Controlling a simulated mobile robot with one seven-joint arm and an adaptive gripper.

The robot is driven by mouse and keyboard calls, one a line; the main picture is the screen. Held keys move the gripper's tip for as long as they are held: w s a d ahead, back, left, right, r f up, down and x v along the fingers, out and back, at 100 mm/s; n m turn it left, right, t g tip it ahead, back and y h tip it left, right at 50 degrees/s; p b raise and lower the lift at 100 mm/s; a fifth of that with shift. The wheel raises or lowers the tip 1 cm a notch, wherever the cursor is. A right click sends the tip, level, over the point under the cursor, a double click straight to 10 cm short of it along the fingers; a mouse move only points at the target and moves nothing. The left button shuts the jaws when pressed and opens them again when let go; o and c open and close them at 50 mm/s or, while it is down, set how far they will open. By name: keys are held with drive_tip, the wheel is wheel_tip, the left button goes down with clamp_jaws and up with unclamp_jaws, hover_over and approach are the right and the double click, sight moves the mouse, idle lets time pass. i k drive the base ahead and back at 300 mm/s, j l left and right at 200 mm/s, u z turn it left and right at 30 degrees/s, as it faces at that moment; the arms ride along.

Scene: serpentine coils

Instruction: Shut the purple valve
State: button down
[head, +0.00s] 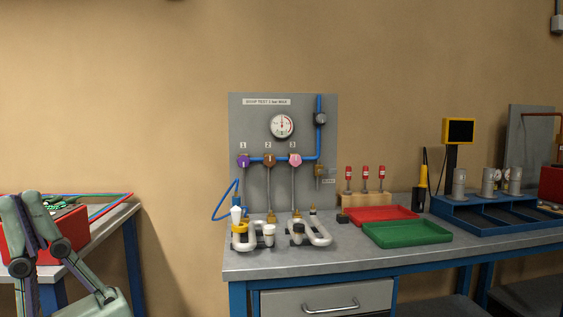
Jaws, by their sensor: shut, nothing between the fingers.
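Nothing covers the purple valve.
A workbench (300,262) stands below the panel, with white serpentine coils (318,232), a blue hose (222,213), a red tray (380,214) and a green tray (408,235). A gauge (282,126) sits above the valves. The air before the panel is clear.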

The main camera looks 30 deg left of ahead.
sight(244, 161)
drive_tip(key=i+j, duration=0.15)
drive_tip(key=i, duration=0.35)
drive_tip(key=i+j+u, duration=0.1)
drive_tip(key=i, duration=0.35)
